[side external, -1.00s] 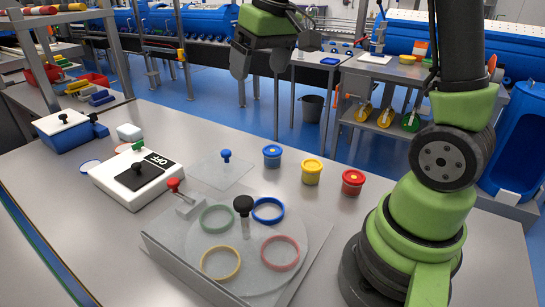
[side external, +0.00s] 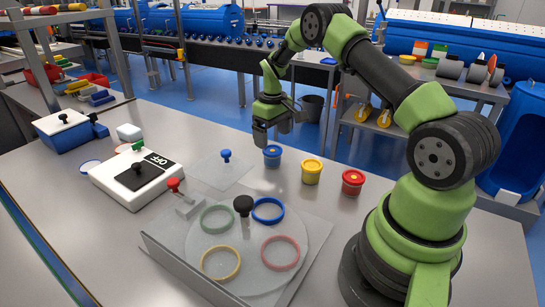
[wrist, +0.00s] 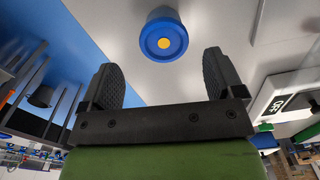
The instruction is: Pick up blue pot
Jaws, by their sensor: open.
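The blue pot (side external: 272,156) stands upright on the grey table, at the left end of a row with a yellow pot (side external: 312,171) and a red pot (side external: 353,182). In the wrist view the blue pot (wrist: 163,40) shows its lid with a yellow dot, ahead of the fingertips and roughly between their lines. My gripper (side external: 272,140) is open and empty, just above and near the blue pot. In the wrist view both dark fingers of my gripper (wrist: 160,75) are spread wide, with nothing between them.
A round plate with coloured rings and a black knob (side external: 243,204) lies in front. A clear sheet with a blue knob (side external: 225,156) is left of the blue pot. A white OFF switch box (side external: 137,179) and a blue box (side external: 65,137) stand farther left.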

